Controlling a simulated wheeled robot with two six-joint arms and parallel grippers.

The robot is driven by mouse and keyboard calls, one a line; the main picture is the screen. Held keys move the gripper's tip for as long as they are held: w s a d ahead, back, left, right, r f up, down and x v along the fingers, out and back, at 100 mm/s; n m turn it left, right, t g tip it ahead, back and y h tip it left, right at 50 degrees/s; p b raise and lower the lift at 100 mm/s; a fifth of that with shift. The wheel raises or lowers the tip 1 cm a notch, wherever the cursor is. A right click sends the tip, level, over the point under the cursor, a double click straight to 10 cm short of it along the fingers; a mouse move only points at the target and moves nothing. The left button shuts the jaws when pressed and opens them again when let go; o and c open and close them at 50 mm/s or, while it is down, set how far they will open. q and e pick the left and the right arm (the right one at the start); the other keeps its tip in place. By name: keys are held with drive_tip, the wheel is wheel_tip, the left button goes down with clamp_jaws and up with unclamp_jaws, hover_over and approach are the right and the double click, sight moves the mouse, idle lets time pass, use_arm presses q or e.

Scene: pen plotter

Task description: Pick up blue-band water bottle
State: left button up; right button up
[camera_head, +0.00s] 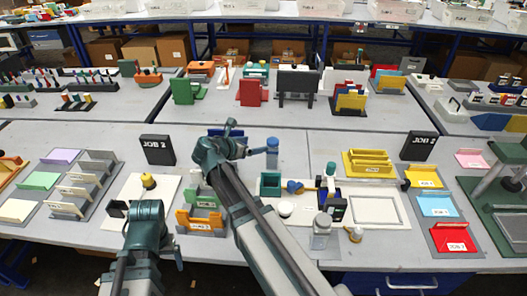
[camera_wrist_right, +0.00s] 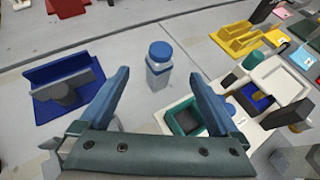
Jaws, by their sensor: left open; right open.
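The blue-band water bottle (camera_head: 272,154) stands upright on the grey table, just right of my right gripper (camera_head: 257,151) in the head view. In the right wrist view the bottle (camera_wrist_right: 158,68) shows a blue cap, a clear body and a blue band. It stands ahead of the spread fingers of my right gripper (camera_wrist_right: 160,82), near the middle of the gap. The fingers are open and hold nothing. My left gripper (camera_head: 146,222) is low at the left in the head view, well away from the bottle. Its fingertips are hard to make out.
A blue holder (camera_wrist_right: 38,84) with a grey cylinder lies left of the bottle in the right wrist view. A white tray (camera_wrist_right: 282,80) with a green box (camera_wrist_right: 186,118) and small parts lies to the right. A yellow rack (camera_head: 368,163) stands further right. Bare table surrounds the bottle.

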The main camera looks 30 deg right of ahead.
sight(271, 142)
drive_tip(key=b+x, duration=0.4)
drive_tip(key=x, duration=0.4)
drive_tip(key=shift+s, duration=0.1)
drive_tip(key=shift+d+f, duration=0.1)
drive_tip(key=shift+d, duration=0.2)
drive_tip(key=b+x, duration=0.2)
drive_tip(key=x, duration=0.3)
drive_tip(key=shift+w+d+f+b, duration=0.1)
drive_tip(key=shift+w+b, duration=0.1)
drive_tip(key=shift+b, duration=0.1)
drive_tip(key=shift+s, duration=0.1)
clamp_jaws()
